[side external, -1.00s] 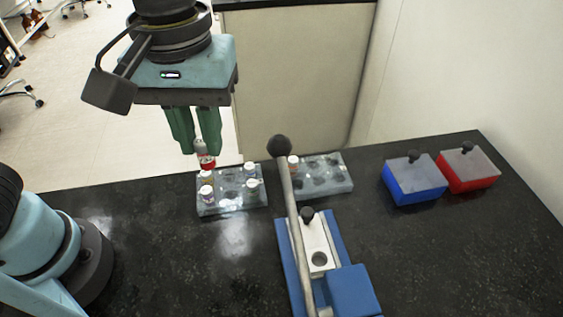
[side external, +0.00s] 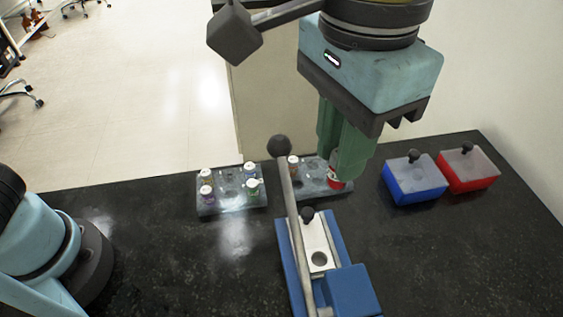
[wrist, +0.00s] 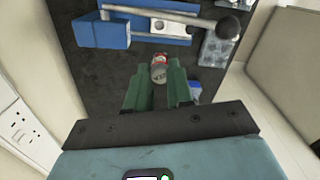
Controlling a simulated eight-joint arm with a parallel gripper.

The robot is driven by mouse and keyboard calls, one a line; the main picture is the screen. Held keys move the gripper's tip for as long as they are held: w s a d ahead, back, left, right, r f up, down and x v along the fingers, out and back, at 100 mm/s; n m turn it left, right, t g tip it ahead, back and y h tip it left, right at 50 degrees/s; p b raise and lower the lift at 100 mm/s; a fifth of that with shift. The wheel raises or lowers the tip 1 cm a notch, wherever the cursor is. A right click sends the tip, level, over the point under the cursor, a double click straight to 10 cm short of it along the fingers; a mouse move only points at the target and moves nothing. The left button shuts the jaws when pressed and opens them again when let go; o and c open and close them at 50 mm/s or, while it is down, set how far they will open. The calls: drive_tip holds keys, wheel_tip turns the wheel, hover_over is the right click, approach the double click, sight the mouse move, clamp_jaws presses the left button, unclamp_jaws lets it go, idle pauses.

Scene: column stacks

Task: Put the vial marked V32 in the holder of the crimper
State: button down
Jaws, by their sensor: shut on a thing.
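My gripper (side external: 342,168) is shut on a vial with a red band (side external: 336,182), held near the right rack on the crimper's far side. The vial also shows between the fingertips in the wrist view (wrist: 159,69); its marking is not readable. The crimper (side external: 353,288) has a blue base, a pale plate and a long lever with a dark ball (side external: 279,146). A round dark recess in the plate, which looks like the holder (side external: 319,259), appears empty. The crimper also shows at the top of the wrist view (wrist: 102,33).
The left rack (side external: 232,207) carries several vials. The right rack (side external: 312,190) holds a white-capped vial (side external: 293,162), partly behind the lever. A blue box (side external: 418,183) and a red box (side external: 470,168), with dark knobs, stand at right.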

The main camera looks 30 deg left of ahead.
drive_tip(key=f, duration=1.8)
drive_tip(key=shift+d+f, duration=0.1)
drive_tip(key=shift+d, duration=0.1)
drive_tip(key=shift+f, duration=1)
idle(1.5)
drive_tip(key=c, duration=0.6)
unclamp_jaws()
drive_tip(key=shift+r, duration=0.15)
drive_tip(key=shift+r, duration=2.9)
